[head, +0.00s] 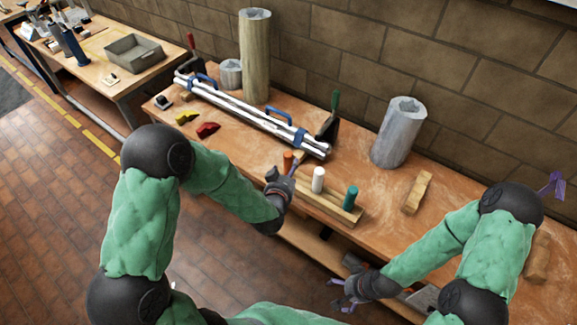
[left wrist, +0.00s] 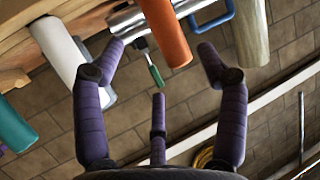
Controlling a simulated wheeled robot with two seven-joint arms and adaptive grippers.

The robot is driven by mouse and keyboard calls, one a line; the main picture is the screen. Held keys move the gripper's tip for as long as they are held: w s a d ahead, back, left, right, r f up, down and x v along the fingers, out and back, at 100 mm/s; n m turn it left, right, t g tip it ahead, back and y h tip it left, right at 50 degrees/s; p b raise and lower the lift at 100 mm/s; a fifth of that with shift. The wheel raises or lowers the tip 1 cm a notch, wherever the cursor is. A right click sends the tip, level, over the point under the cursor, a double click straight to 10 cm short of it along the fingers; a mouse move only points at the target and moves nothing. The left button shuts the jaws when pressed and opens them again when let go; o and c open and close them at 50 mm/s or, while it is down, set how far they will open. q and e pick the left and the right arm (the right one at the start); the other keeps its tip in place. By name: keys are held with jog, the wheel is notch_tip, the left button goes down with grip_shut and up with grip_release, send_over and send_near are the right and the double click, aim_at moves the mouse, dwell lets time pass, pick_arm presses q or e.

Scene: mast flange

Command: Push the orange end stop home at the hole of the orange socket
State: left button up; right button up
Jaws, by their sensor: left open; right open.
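The orange end stop (head: 287,160) is a short cylinder standing at the left end of a wooden rack (head: 312,207). In the left wrist view the orange end stop (left wrist: 166,35) shows between and beyond the spread purple fingers. My left gripper (head: 294,171) is open beside it, in front of the rack; I cannot tell whether it touches. In the left wrist view my left gripper (left wrist: 161,48) holds nothing. My right gripper (head: 345,292) is open and empty, low in front of the bench. I cannot make out the orange socket or its hole.
A white cylinder (head: 318,180) and a teal cylinder (head: 350,198) stand in the same rack. A bundle of metal tubes (head: 250,112) with blue handles lies behind. A grey column (head: 397,133) and a wooden block (head: 417,192) stand right. The bench (head: 385,215) has clear surface between them.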

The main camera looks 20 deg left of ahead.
aim_at(289, 164)
pick_arm(q)
jog(key=shift+b+x, duration=0.4)
jog(key=shift+x, duration=3.4)
jog(key=shift+a+f, duration=0.1)
jog(key=shift+a, duration=0.1)
jog(key=c, duration=1.3)
